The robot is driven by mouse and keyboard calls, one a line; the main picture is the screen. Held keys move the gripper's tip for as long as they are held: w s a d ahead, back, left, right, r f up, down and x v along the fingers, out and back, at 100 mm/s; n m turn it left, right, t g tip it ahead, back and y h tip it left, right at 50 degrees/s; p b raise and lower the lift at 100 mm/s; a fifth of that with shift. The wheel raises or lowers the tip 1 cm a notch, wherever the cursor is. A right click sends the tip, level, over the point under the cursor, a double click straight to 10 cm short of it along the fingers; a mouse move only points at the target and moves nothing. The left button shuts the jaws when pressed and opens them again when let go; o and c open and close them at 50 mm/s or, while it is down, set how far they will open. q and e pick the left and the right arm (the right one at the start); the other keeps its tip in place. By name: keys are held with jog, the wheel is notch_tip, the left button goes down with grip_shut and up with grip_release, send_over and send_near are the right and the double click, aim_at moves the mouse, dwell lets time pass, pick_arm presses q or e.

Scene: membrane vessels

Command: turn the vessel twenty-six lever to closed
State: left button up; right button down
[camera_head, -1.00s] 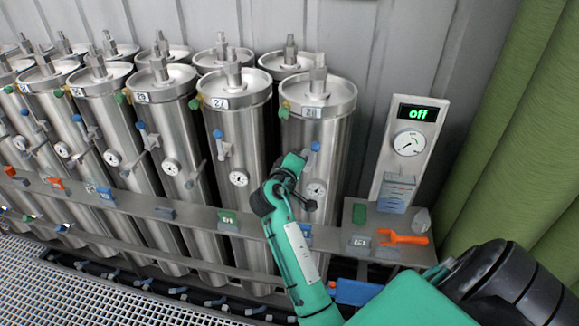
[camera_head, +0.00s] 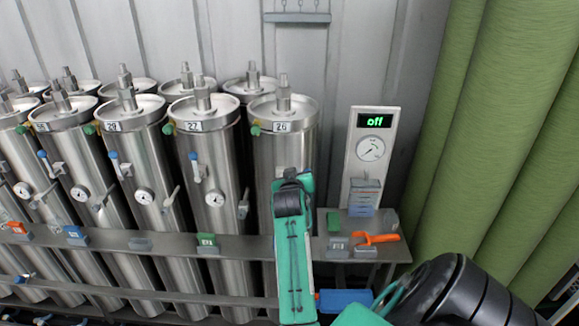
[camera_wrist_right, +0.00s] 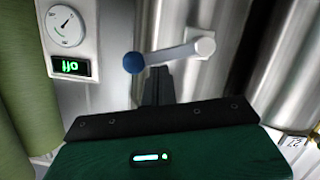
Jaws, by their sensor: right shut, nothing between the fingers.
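Vessel twenty-six (camera_head: 263,152) is the upright steel cylinder at the right end of the front row, with a "26" label (camera_head: 282,126). In the head view its lever is hidden behind my right gripper (camera_head: 290,174). The right wrist view shows the lever (camera_wrist_right: 165,55), a grey arm with a blue knob (camera_wrist_right: 133,62) at its left end and a light valve body (camera_wrist_right: 203,45) at its right. My right gripper (camera_wrist_right: 156,82) is shut and empty, its tips just below the lever near the knob; whether they touch cannot be told. My left gripper is not in view.
A gauge panel (camera_head: 354,150) reading "off" stands right of the vessel. A metal rail (camera_head: 170,245) crosses in front of the vessels. An orange tool (camera_head: 375,239) and small blocks lie on the shelf. Green curtain-like rolls (camera_head: 480,120) stand at the right.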

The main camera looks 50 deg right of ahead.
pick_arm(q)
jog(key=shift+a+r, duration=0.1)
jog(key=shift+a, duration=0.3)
pick_arm(e)
jog(key=shift+s+d+f+m+t+y, duration=0.15)
jog(key=shift+s+f+m, duration=0.05)
jog(key=shift+f+m, duration=0.25)
jog(key=shift+s+d+f+m+t+y, duration=0.2)
jog(key=shift+f+m, duration=0.1)
jog(key=shift+m, duration=0.15)
jog(key=shift+f, duration=0.1)
